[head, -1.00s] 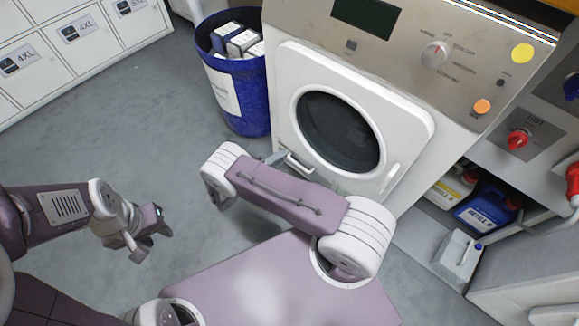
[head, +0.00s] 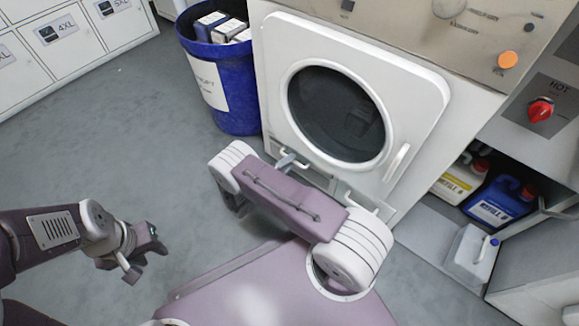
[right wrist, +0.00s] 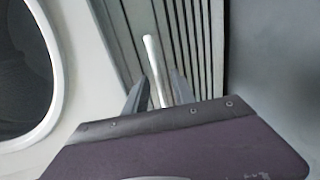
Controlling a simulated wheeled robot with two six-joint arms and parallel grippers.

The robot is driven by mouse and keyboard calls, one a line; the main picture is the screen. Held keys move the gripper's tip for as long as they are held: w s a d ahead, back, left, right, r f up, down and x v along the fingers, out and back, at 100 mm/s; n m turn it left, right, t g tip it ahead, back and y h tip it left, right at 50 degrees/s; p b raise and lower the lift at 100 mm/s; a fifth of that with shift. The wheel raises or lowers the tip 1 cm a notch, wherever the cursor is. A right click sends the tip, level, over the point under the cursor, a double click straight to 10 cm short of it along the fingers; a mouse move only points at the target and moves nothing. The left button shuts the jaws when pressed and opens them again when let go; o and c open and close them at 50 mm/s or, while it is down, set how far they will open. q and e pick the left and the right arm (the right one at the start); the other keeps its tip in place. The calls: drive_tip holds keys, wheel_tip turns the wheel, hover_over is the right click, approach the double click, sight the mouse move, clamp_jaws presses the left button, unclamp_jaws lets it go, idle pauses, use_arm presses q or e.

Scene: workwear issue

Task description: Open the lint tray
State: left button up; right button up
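The dryer (head: 270,75) has a front strip below its round door, partly hidden by my right arm. A white bar handle (head: 297,161) stands out there at the left, and it shows upright in the right wrist view (right wrist: 154,68) before a grey ribbed panel (right wrist: 190,45). I take this as the lint tray front; no label is readable. My right gripper (right wrist: 158,92) has its two fingers apart, one on each side of the bar's lower end, with small gaps visible. My left gripper (head: 147,257) hangs over the floor at the left, away from the dryer; its jaws are unclear.
The dryer door (head: 420,95) is shut. Another white handle (head: 362,203) sits lower right of the first. A blue bin (head: 238,110) with boxes stands left of the dryer. Jugs (head: 495,200) are on a low shelf at right. The floor at left is clear.

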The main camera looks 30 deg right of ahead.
drive_tip(key=shift+w+d, duration=0.2)
drive_tip(key=shift+d, duration=0.2)
clamp_jaws()
idle(1.2)
